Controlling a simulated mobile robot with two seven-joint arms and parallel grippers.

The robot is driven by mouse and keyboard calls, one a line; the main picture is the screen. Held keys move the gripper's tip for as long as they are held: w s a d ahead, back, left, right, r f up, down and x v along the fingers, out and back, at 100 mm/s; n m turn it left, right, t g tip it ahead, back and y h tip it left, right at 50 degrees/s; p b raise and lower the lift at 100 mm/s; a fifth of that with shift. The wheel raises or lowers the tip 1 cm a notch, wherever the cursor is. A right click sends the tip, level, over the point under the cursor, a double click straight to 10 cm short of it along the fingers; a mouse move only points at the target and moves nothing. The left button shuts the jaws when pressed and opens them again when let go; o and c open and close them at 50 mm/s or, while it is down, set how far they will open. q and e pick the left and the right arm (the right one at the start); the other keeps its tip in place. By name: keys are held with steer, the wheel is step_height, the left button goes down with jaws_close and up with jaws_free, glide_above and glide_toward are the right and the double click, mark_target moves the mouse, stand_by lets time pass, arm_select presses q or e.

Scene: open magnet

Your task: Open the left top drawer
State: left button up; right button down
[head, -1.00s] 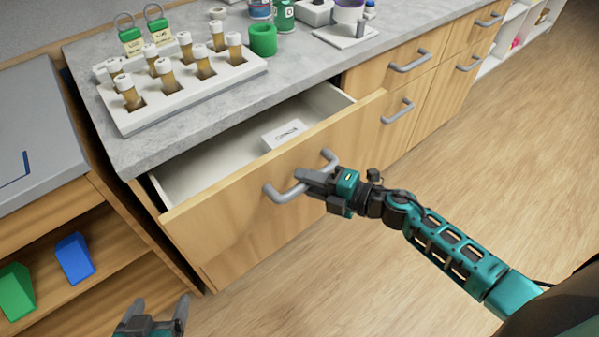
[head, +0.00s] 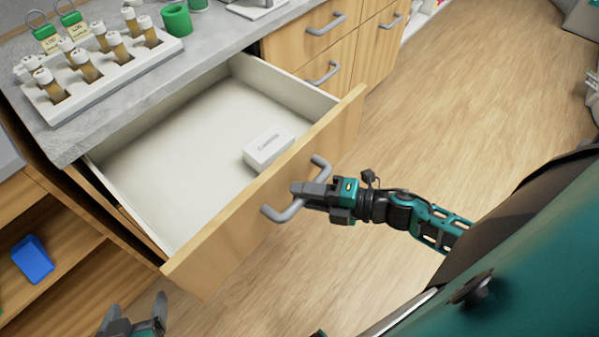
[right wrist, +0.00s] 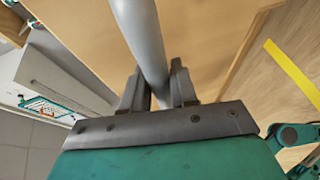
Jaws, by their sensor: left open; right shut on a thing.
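The left top drawer (head: 215,255) is pulled well out from under the grey counter, and its white inside shows. A small white box (head: 268,146) lies in it near the front panel. The grey bar handle (head: 281,213) is on the drawer front. My right gripper (head: 300,190) is shut on the handle. In the right wrist view the handle bar (right wrist: 142,40) runs between the two fingers of the right gripper (right wrist: 160,88). My left gripper (head: 137,312) is open and empty at the bottom left, low in front of the cabinet and apart from the drawer.
A white rack (head: 120,62) with several capped vials stands on the counter (head: 60,140), beside a green cup (head: 177,20). A blue block (head: 33,258) sits on a wooden shelf at the left. Wooden floor (head: 440,110) is clear at the right.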

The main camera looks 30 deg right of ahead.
steer(key=shift+s+d, duration=0.1)
steer(key=shift+s, duration=0.05)
steer(key=c, duration=1)
jaws_free()
steer(key=shift+o, duration=0.2)
steer(key=v, duration=1.3)
steer(key=shift+r, duration=0.1)
